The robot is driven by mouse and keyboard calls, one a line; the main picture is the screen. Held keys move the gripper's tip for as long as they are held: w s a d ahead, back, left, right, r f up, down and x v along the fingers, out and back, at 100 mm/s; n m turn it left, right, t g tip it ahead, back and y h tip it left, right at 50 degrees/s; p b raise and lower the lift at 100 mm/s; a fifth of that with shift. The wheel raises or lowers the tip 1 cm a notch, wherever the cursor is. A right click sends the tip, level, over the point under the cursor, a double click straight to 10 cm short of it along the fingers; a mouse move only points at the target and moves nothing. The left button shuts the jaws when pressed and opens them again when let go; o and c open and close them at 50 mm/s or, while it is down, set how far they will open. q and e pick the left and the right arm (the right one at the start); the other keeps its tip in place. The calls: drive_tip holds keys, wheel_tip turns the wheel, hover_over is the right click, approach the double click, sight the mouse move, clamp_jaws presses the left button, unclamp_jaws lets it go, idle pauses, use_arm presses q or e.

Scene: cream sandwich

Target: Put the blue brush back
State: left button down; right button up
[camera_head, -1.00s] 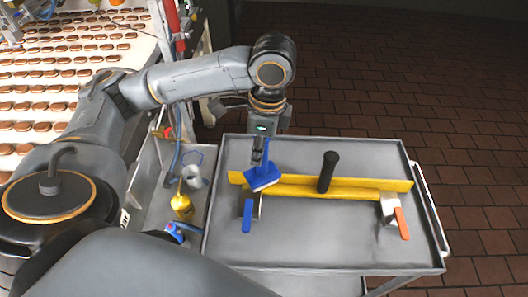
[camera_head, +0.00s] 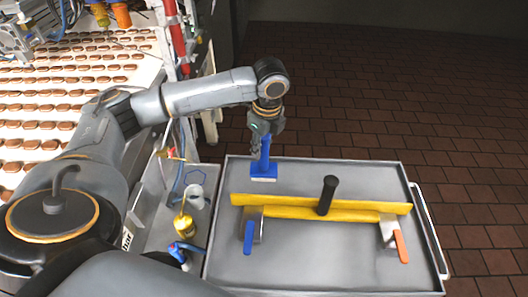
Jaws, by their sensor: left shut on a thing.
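The blue brush (camera_head: 264,167) has an upright blue handle and a blue block with pale bristles below. My left gripper (camera_head: 263,139) is shut on the top of its handle. The brush hangs over the far left part of the grey metal cart top (camera_head: 330,262), behind the yellow bar; I cannot tell whether its bristles touch the surface. My right gripper is not in view.
A yellow bar (camera_head: 370,207) with a black upright handle (camera_head: 327,194) lies across the cart. A blue-handled scraper (camera_head: 249,236) and an orange-handled scraper (camera_head: 400,245) lie at its ends. A side bin holds a yellow bottle (camera_head: 183,225). The cart's front middle is clear.

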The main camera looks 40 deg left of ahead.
sight(264, 155)
use_arm(q)
drive_tip(key=w+f, duration=0.1)
drive_tip(key=f, duration=0.1)
drive_tip(key=w+a+f+p, duration=0.1)
drive_tip(key=f, duration=0.2)
drive_tip(key=w+f+p, duration=0.1)
drive_tip(key=f, duration=0.1)
drive_tip(key=shift+a+f, duration=0.2)
drive_tip(key=shift+f, duration=0.15)
drive_tip(key=c, duration=1.1)
unclamp_jaws()
